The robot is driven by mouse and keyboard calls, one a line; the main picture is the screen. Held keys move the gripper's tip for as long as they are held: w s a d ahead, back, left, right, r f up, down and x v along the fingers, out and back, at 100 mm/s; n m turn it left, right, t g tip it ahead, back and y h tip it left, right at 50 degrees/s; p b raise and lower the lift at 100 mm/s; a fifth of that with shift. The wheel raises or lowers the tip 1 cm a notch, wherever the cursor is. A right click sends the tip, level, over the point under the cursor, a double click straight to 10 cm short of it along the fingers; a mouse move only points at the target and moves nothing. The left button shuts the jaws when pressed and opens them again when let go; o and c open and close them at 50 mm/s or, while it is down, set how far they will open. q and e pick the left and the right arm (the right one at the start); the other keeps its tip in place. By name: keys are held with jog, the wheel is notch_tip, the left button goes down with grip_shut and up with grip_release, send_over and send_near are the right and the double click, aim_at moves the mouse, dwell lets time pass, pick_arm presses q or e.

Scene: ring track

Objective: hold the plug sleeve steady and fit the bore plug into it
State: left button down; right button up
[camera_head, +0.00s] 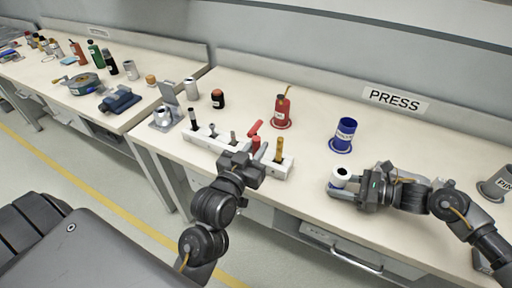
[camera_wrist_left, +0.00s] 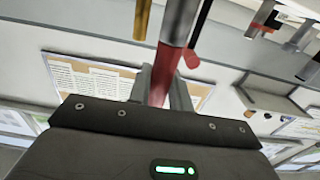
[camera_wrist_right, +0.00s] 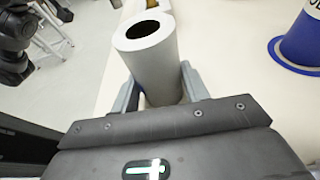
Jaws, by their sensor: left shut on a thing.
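A pale grey-white sleeve (camera_head: 342,176), which I take for the plug sleeve, stands upright at the front of the press table with a dark open bore; it also fills the right wrist view (camera_wrist_right: 151,60). My right gripper (camera_head: 358,187) has its fingers on both sides of it; whether they press on it I cannot tell. My left gripper (camera_head: 246,161) is at the white rack, shut on a slim red-and-grey rod (camera_wrist_left: 164,82). Whether that rod is the bore plug I cannot tell. The rod's far end is hidden in the left wrist view.
The white rack (camera_head: 210,142) holds several upright pieces, among them a yellow one (camera_head: 279,149). A red container (camera_head: 282,109) and a blue cup (camera_head: 344,134) stand behind. A grey cup (camera_head: 497,184) is at the far right. The tabletop between rack and sleeve is clear.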

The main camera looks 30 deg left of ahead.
jog(key=shift+c, duration=1.2)
pick_arm(q)
jog(key=shift+r, duration=0.1)
pick_arm(e)
jog(key=shift+d, duration=0.1)
pick_arm(q)
jog(key=w+d+r+m+g+h, duration=0.4)
jog(key=d+r+h, duration=0.3)
jog(key=d, duration=0.4)
jog(key=w+d+r+m+g+h, duration=0.2)
jog(key=w+d+r+m+h, duration=0.2)
jog(key=d+r+m+h, duration=0.5)
notch_tip(320, 180, down, 12)
jog(key=d+n+y, duration=0.2)
jog(key=n, duration=0.1)
jog(key=shift+r, duration=0.25)
jog(key=shift+f, duration=0.65)
